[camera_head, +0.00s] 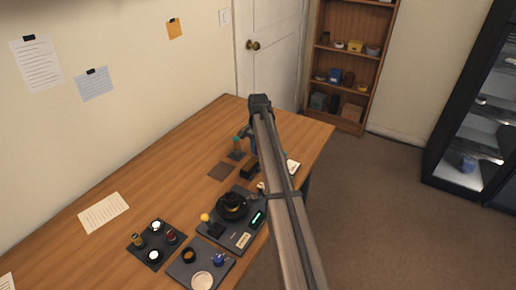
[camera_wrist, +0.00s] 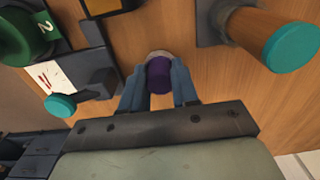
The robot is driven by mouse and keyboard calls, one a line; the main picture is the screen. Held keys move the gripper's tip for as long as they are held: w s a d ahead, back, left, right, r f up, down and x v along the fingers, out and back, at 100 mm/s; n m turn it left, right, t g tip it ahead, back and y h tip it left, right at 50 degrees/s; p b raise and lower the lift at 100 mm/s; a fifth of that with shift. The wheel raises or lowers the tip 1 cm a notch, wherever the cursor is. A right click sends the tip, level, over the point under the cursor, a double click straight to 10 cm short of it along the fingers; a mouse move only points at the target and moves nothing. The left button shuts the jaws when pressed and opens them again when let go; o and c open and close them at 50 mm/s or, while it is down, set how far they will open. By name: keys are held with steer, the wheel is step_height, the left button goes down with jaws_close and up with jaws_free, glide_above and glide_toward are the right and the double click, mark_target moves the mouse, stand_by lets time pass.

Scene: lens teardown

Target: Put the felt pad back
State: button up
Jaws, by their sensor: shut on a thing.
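My gripper (camera_wrist: 159,88) shows in the wrist view with its two blue-grey fingers closed on a short purple cylinder (camera_wrist: 159,76) with a paler rim at its far end. The wood table top lies beyond it. I cannot tell whether this purple piece is the felt pad or carries it. In the head view my arm hides most of the gripper and whatever it holds. A flat brown square (camera_head: 222,171) lies on the table left of my arm. The dark teardown station (camera_head: 216,239) with a round black piece stands nearer.
In the wrist view a wooden cylinder with a teal end (camera_wrist: 292,46) is at upper right, a green part marked 2 (camera_wrist: 25,35) at upper left, and a teal knob (camera_wrist: 60,105) below it. Dark trays (camera_head: 187,275) stand at the table's near end. The table's left side is mostly clear.

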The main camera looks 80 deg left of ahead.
steer(key=shift+f, duration=0.1)
steer(key=o, duration=1)
step_height(320, 180, up, 12)
steer(key=shift+r, duration=0.15)
steer(key=shift+o, duration=0.4)
